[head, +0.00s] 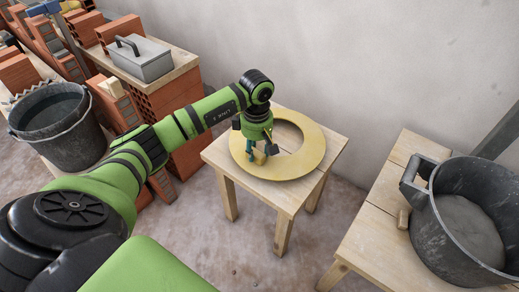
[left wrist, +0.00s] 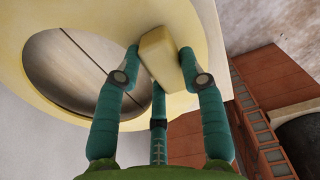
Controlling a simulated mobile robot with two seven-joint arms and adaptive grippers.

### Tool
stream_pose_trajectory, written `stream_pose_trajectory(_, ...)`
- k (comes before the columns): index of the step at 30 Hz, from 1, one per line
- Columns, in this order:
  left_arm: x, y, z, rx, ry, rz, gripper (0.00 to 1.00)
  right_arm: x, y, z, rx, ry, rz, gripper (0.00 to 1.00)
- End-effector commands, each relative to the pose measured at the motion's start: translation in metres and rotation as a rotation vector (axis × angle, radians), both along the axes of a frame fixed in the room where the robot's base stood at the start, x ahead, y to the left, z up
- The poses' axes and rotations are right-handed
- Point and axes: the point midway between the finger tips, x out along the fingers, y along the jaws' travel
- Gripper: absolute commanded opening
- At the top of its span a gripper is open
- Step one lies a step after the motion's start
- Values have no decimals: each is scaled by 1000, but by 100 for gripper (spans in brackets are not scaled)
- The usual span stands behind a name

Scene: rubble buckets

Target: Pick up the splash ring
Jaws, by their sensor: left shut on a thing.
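The splash ring (head: 306,158) is a flat, pale yellow ring with a wide round hole, over the top of a small wooden stool (head: 218,158). I cannot tell whether it rests on the stool or hangs just above it. My left gripper (head: 259,154) points down at the ring's near-left side. In the left wrist view, the ring (left wrist: 62,15) fills the upper left, and a yellow block-shaped grip stands on it. The fingers of my left gripper (left wrist: 160,65) are closed on this grip from both sides. My right gripper is not in view.
A dark bucket (head: 470,225) stands on a wooden table (head: 375,232) at the right. Another bucket (head: 58,125) is at the left. A grey lidded box (head: 142,60) sits on a board over stacked bricks. A plain wall rises behind the stool.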

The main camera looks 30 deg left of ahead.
Motion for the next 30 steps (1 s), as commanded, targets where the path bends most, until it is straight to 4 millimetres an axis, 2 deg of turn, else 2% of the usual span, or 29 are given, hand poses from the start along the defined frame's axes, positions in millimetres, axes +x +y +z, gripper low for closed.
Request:
stream_pose_trajectory(5, 3, -3, 34, -1, -7, -3, 9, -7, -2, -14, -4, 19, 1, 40)
stream_pose_trajectory(15, 35, -74, 77, -2, -6, -4, 8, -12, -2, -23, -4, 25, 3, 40)
stream_pose_trajectory(22, 46, -100, 93, -1, -2, -1, 8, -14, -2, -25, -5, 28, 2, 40)
stream_pose_trajectory(30, 49, -107, 97, -1, -1, 0, 8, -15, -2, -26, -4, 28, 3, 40)
